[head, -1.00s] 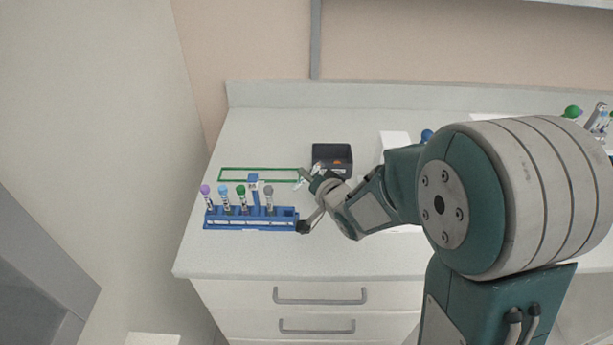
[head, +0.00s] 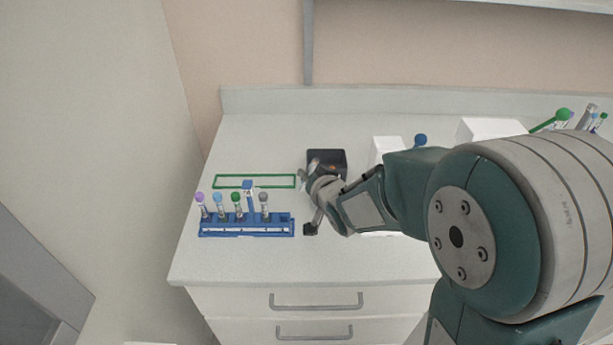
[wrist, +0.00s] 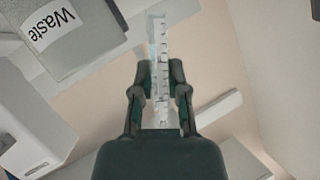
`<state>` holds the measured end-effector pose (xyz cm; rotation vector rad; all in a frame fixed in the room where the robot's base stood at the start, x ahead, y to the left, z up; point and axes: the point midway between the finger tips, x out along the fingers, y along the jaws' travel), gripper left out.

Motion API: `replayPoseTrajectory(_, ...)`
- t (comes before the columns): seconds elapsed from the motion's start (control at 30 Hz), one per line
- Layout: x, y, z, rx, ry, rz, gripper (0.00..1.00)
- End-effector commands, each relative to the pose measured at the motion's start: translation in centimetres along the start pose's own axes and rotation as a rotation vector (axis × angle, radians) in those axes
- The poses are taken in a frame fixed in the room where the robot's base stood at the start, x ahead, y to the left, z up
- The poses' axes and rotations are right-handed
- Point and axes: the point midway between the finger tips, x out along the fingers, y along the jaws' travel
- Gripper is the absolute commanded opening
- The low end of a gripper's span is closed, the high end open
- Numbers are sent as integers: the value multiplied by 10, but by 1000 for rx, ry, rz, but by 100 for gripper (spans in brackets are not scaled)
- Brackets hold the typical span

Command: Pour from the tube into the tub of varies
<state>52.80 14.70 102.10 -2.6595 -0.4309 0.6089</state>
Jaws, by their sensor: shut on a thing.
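My gripper (head: 306,172) is at the front left edge of a dark open tub (head: 340,158) in the head view and covers part of it. In the wrist view my gripper (wrist: 160,78) is shut on a narrow tube (wrist: 159,35) with a white, marked label. The tube's far end sticks out past the fingertips. Its contents cannot be made out. A grey box with a white "Waste" label (wrist: 54,24) shows at the upper left of the wrist view. I cannot tell whether it is the dark tub.
A blue rack (head: 245,229) with several capped tubes stands at the left of the white counter. A green rectangular outline (head: 254,181) lies behind it. White boxes (head: 387,148) stand right of the tub. The counter's front left is clear.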

Motion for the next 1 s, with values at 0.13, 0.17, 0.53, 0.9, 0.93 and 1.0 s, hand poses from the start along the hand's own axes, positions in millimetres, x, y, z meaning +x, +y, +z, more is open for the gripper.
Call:
replayPoseTrajectory(0.13, 0, 0, 0, -2, 0, 0, 0)
replayPoseTrajectory(0.17, 0, -1, 0, -8, 0, 2, 0)
replayPoseTrajectory(0.53, 3, -16, 7, -206, 0, 84, 0)
replayPoseTrajectory(0.9, 5, -27, 12, -386, 3, 159, 0)
replayPoseTrajectory(0.93, 5, -28, 12, -392, 3, 163, 0)
replayPoseTrajectory(1.0, 5, -28, 12, -402, 2, 167, 0)
